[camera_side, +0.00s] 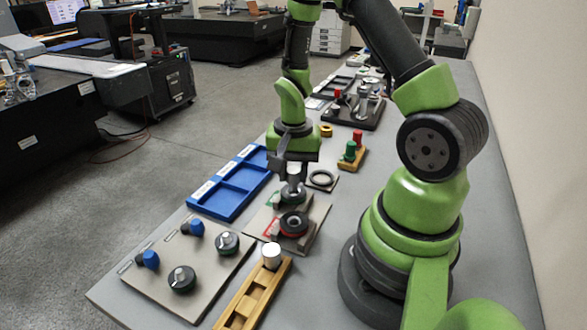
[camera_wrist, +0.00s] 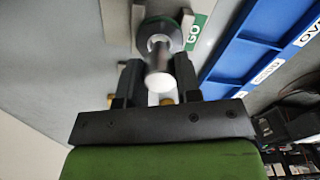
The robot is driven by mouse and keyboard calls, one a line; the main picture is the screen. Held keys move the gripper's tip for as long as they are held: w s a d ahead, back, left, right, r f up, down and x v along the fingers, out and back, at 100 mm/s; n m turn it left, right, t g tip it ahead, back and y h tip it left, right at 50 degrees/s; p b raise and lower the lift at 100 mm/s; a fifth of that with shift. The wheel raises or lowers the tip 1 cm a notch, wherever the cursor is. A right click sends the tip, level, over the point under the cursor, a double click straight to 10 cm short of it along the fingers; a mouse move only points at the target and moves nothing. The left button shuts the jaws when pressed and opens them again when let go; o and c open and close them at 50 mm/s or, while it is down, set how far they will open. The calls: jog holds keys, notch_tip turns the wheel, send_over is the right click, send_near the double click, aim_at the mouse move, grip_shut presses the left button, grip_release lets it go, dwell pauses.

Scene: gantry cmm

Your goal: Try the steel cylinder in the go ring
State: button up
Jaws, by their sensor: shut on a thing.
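My gripper (camera_side: 293,172) points down over the go ring (camera_side: 294,194), a dark ring on a grey gauge plate beside a green label. In the wrist view my gripper (camera_wrist: 158,78) is shut on the steel cylinder (camera_wrist: 160,74), a small bright rod between the two dark fingers. The cylinder lines up with the bore of the go ring (camera_wrist: 162,24), next to the green GO label (camera_wrist: 198,30). I cannot tell whether its far end is inside the bore. In the side view the fingers largely hide the cylinder.
A red-marked ring (camera_side: 294,223) sits just in front on the same plate. A wooden rack (camera_side: 250,297) holds another pale cylinder (camera_side: 271,254). A blue tray (camera_side: 232,186) lies left; a knob board (camera_side: 180,275) is front left. A flat ring (camera_side: 322,179) lies right.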

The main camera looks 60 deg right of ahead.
aim_at(293, 169)
jog(key=shift+f, duration=0.9)
dwell(0.6)
jog(key=shift+r, duration=0.1)
dwell(1.1)
jog(key=shift+r, duration=3.15)
